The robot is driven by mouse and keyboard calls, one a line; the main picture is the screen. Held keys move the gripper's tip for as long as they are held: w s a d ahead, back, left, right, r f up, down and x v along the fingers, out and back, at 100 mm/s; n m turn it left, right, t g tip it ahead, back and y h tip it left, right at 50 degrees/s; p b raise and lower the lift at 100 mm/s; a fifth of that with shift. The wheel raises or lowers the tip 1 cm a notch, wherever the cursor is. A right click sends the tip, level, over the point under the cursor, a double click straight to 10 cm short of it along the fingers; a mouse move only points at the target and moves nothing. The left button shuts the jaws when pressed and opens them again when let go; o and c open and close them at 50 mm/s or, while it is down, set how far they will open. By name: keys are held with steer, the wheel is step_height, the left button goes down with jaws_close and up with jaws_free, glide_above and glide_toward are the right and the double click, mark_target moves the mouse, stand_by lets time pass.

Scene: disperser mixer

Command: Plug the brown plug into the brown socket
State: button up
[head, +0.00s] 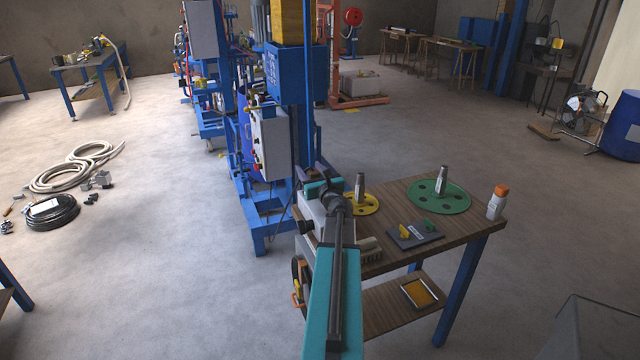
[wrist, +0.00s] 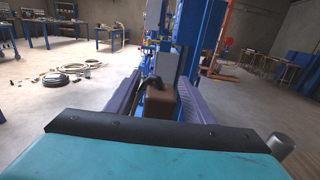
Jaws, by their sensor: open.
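A brown block with a dark, curved piece on top (wrist: 161,104) shows in the wrist view between the two purple fingers of my gripper (wrist: 161,82). I cannot tell whether it is the brown plug or the brown socket. The fingers stand apart on either side of it, and I see no clear contact. In the head view my gripper (head: 314,172) is just in front of the blue mixer (head: 290,80), near the table's back left corner. My arm hides much of that spot, and no brown plug or socket can be made out there.
The wooden table (head: 400,205) bears a yellow disc (head: 364,206), a green disc (head: 455,200), an orange-capped bottle (head: 496,205), a dark tray (head: 413,241) and a brush (head: 369,250). A grey control box (head: 270,145) is on the mixer. Hoses (head: 75,168) lie on the floor left.

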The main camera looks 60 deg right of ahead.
mark_target(316, 176)
steer(key=v, duration=1.1)
steer(key=shift+b, duration=0.3)
steer(key=shift+w+d+r+p, duration=0.1)
steer(key=shift+w+r+p, duration=0.1)
steer(key=shift+p, duration=0.95)
steer(key=shift+s+f+p, duration=0.1)
steer(key=shift+s+p, duration=0.05)
steer(key=shift+p, duration=1.05)
steer(key=p+v, duration=0.2)
steer(key=p, duration=0.6)
steer(key=shift+s+a+p, duration=0.15)
steer(key=shift+a+p, duration=0.1)
steer(key=shift+p, duration=0.95)
steer(key=shift+f, duration=0.1)
